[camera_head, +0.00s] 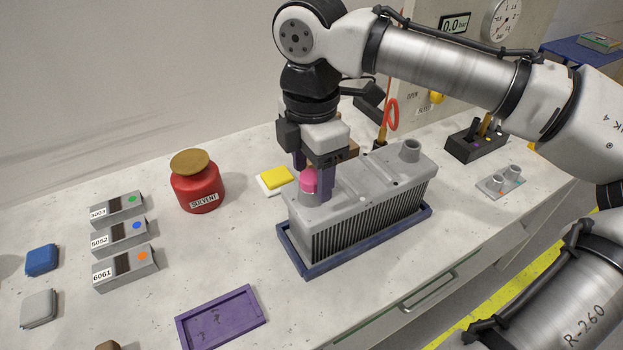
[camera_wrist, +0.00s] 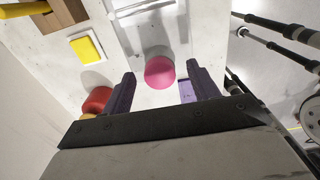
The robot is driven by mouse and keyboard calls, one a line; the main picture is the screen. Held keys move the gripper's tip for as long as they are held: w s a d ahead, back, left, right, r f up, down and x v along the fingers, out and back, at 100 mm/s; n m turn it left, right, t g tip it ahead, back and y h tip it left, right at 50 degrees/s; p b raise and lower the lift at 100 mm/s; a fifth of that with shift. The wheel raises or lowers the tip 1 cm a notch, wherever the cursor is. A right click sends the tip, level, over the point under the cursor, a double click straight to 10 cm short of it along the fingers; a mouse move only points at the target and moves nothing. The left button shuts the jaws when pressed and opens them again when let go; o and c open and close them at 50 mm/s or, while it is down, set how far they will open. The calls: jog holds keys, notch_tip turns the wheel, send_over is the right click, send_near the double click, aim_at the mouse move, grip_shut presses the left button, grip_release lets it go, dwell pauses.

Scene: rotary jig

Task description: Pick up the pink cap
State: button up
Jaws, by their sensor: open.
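The pink cap (camera_head: 309,180) sits on the left port at the near-left end of the grey finned block (camera_head: 372,208). In the wrist view the pink cap (camera_wrist: 159,72) shows as a round disc between the two purple fingers. My gripper (camera_head: 313,180) points down over that port, with its fingers on either side of the cap. In the wrist view my gripper (camera_wrist: 158,82) is open, with a visible gap between each finger and the cap. The port below the cap is partly hidden by a finger in the head view.
The block stands in a blue tray (camera_head: 310,272). A red solvent jar (camera_head: 196,188) and a yellow pad (camera_head: 277,177) are to the left. An empty purple tray (camera_head: 222,317) lies in front. Labelled grey boxes (camera_head: 126,269) stand at far left. A panel with gauges rises behind.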

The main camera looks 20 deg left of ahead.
jog(key=c, duration=1.1)
jog(key=shift+r, duration=0.1)
